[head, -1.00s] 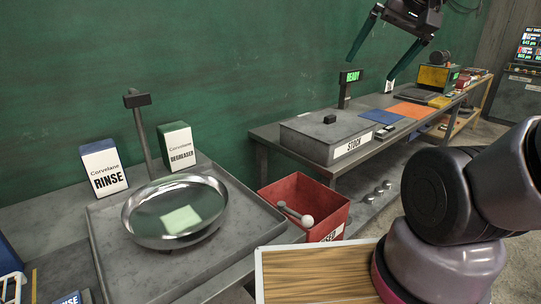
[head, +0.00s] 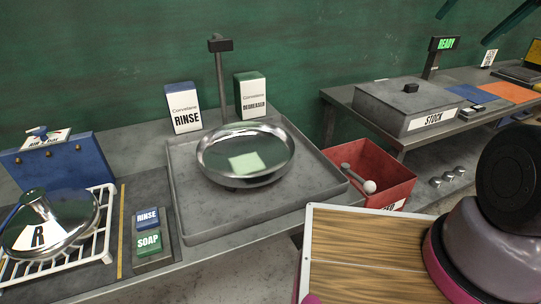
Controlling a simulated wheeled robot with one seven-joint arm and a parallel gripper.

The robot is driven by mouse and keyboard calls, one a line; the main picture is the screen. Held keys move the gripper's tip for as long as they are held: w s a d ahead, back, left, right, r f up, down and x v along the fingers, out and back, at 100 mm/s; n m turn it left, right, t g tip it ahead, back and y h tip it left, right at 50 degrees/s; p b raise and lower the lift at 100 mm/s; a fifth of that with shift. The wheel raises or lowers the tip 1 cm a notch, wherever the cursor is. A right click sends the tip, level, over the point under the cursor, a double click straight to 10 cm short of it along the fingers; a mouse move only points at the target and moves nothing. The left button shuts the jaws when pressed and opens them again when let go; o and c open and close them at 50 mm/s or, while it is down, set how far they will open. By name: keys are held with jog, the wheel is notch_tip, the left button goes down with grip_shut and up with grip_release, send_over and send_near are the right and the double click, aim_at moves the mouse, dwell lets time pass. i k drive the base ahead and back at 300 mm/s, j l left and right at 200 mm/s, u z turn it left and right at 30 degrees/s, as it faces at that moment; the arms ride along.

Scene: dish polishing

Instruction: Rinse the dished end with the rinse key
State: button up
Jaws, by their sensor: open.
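The dished end (head: 215,166) is a shiny metal dish on a small support in the grey tray. A pale green square (head: 247,162) shows inside it; I cannot tell if it is a patch or a reflection. The rinse key (head: 147,218) is a blue block marked RINSE on a small grey panel at the lower left. The green SOAP key (head: 149,241) is just in front of it. My gripper (head: 460,31) is at the top right, open and empty, far from the key and the dish. Only its two dark fingers show.
The grey tray (head: 190,211) has a sensor post (head: 220,85) behind it. RINSE (head: 183,108) and DEGREASER (head: 250,97) boxes stand at the back. A white rack (head: 105,222) holds a lid marked R (head: 62,222). A red bin (head: 384,168) and STOCK box (head: 408,105) are right.

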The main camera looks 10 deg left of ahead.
aim_at(148, 219)
jog(key=k+u, duration=0.1)
jog(key=u, duration=1)
